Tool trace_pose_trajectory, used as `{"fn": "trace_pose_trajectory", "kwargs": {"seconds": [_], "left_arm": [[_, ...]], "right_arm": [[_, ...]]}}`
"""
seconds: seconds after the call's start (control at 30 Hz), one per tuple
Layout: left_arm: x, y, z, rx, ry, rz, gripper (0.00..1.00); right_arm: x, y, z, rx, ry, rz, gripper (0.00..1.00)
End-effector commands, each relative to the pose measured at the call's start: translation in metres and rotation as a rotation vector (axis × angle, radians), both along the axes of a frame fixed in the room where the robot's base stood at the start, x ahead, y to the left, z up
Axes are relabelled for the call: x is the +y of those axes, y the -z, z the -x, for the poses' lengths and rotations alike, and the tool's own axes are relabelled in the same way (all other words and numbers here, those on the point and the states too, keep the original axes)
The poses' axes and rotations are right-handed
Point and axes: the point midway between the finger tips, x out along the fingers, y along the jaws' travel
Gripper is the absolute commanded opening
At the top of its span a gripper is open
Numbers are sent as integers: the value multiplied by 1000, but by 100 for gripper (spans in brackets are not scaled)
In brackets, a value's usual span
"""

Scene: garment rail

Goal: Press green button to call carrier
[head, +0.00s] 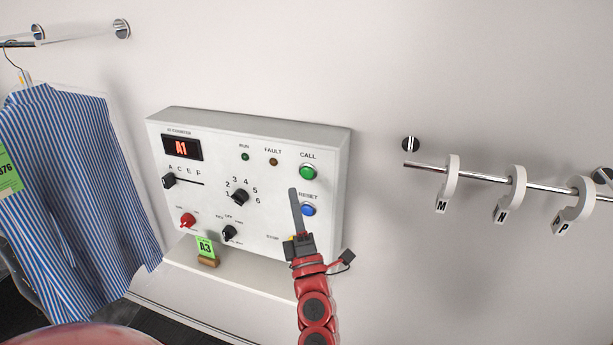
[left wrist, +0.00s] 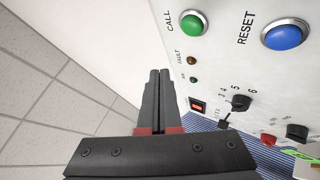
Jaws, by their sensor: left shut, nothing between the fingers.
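The green CALL button (head: 307,172) is at the upper right of a white control panel (head: 320,150) on the wall. It also shows in the left wrist view (left wrist: 194,23). The blue RESET button (head: 308,209) sits below it. My left gripper (head: 294,193) is shut and empty, with its narrow fingers pointing up in front of the panel, just left of RESET and below CALL. In the left wrist view its closed fingertips (left wrist: 160,74) are apart from both buttons in the picture. A gap to the panel is hard to judge. My right gripper is out of view.
The panel has a red-lit display (head: 181,147), a red knob (head: 188,220) and black knobs. A green A3 tag (head: 206,247) stands on the ledge below. A striped shirt (head: 75,190) hangs at left. A rail (head: 480,177) with lettered hooks is at right.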

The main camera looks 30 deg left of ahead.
Motion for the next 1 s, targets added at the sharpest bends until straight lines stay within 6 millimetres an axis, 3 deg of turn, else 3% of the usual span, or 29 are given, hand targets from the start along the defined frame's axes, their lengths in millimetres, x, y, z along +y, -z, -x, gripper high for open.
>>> {"fn": "trace_pose_trajectory", "kwargs": {"seconds": [0.2, 0.43, 1.0], "left_arm": [[8, 2, -31, -1, -2, -1, 0], [13, 2, -53, -1, -1, 1, 0], [15, 0, -59, 0, -1, 1, 0]], "right_arm": [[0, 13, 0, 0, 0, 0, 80], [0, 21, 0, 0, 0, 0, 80], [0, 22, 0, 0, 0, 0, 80]]}}
